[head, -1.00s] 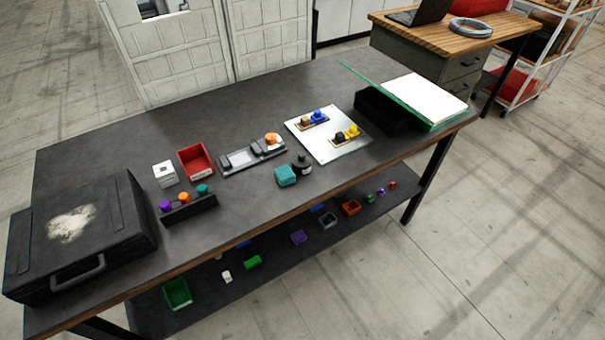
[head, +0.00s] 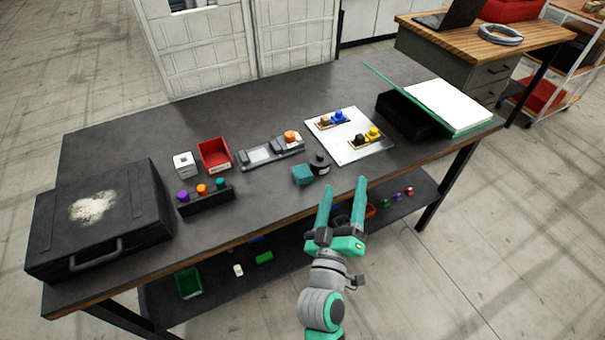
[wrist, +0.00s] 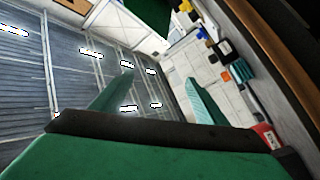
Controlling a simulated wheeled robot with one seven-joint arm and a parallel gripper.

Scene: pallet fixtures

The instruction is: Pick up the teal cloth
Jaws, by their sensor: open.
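The teal cloth (head: 303,174) looks like a small folded block near the front edge of the dark table, left of a small black bottle (head: 320,163). A teal patch in the wrist view (wrist: 242,70) appears to be the same cloth. My gripper (head: 344,186) is open and empty, with its two teal fingers apart. In the head view it shows at the table's front edge, to the right of and below the cloth. It is not touching the cloth. Both fingers also show in the wrist view (wrist: 158,82).
A grey device with an orange knob (head: 270,150), a red bin (head: 214,154) and a black holder with coloured knobs (head: 206,199) stand left of the cloth. A white panel (head: 372,147) lies to the right. A black case (head: 135,222) fills the table's left end.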

